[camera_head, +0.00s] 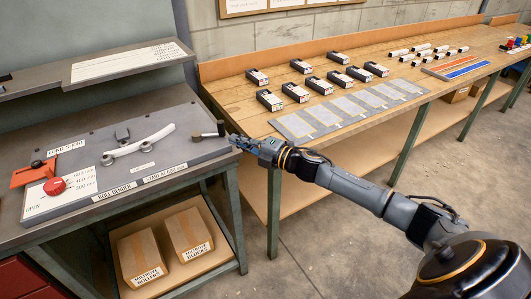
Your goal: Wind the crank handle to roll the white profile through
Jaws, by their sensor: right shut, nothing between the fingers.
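The white profile (139,142) is a curved strip lying across the roll bender on the grey bench (160,178). A dark roller block (122,134) stands behind its middle. The crank handle (207,133) is at the right end of the bender, with a brown grip (221,127) at its right end. My right gripper (236,139) is shut and empty, just right of the crank's grip at the bench's right edge. Whether it touches the crank is hard to tell. My left gripper is out of view.
A red knob (55,186) and an orange block (33,174) are on the bench's left. A shelf (110,60) overhangs the back. Cardboard boxes (189,233) sit below. A wooden table (235,97) with several small boxes stands to the right.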

